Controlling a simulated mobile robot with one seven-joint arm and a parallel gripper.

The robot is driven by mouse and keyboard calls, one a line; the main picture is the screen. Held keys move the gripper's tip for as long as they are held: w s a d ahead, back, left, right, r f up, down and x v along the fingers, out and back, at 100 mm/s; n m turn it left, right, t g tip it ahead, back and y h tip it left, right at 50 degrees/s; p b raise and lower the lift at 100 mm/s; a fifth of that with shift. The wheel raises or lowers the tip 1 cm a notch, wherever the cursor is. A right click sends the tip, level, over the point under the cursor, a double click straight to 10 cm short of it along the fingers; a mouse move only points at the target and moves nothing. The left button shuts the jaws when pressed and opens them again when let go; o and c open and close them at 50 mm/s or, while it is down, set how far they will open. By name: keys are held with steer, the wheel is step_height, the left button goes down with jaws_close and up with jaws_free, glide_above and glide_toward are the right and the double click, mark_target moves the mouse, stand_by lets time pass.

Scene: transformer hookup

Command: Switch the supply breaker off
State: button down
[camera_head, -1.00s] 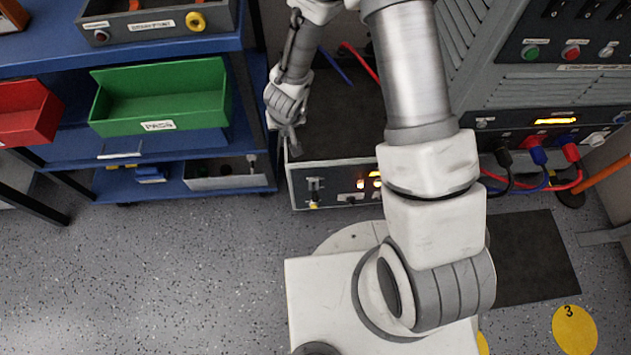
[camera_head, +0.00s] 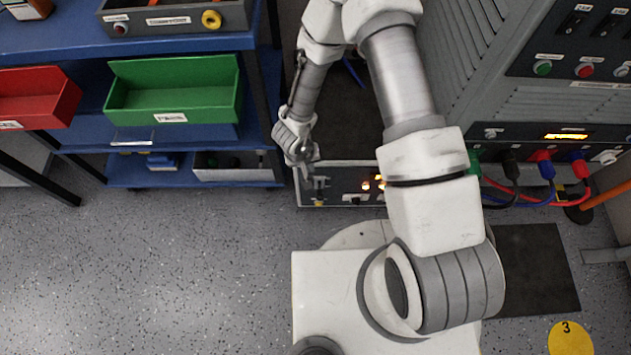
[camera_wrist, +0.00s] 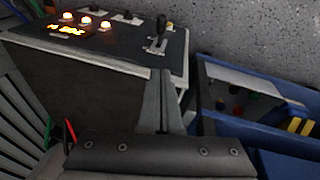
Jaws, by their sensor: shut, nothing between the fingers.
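The supply box (camera_head: 340,171) stands low on the floor, its front panel carrying lit lamps and a lit display. The supply breaker is taken to be the dark-knobbed lever (camera_wrist: 159,34) on that panel, standing in a slotted plate in the wrist view. In the head view, my gripper (camera_head: 311,182) is at the panel's left end and partly hides the lever. In the wrist view, my gripper (camera_wrist: 163,76) is shut and empty, its fingertips at the panel's edge, apart from the lever. The lever's exact position and its label are not readable.
A blue shelf (camera_head: 200,42) with a green bin (camera_head: 172,92) and a red bin (camera_head: 38,98) stands to the left. A tall grey cabinet (camera_head: 450,50) with plugged cables (camera_head: 545,170) stands to the right. The speckled floor (camera_head: 170,270) is clear in front.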

steer(key=b, duration=0.5)
glide_above(320, 191)
steer(key=w+a, duration=0.2)
step_height(320, 191, down, 10)
steer(key=shift+s+d+f+b, duration=0.2)
steer(key=shift+s+f+b, duration=0.1)
steer(key=shift+s+f, duration=0.25)
steer(key=shift+s+d+f+b, duration=0.25)
steer(key=shift+s+f, duration=0.1)
steer(key=shift+f, duration=0.25)
steer(key=shift+s+f, duration=0.2)
steer(key=shift+f, duration=0.05)
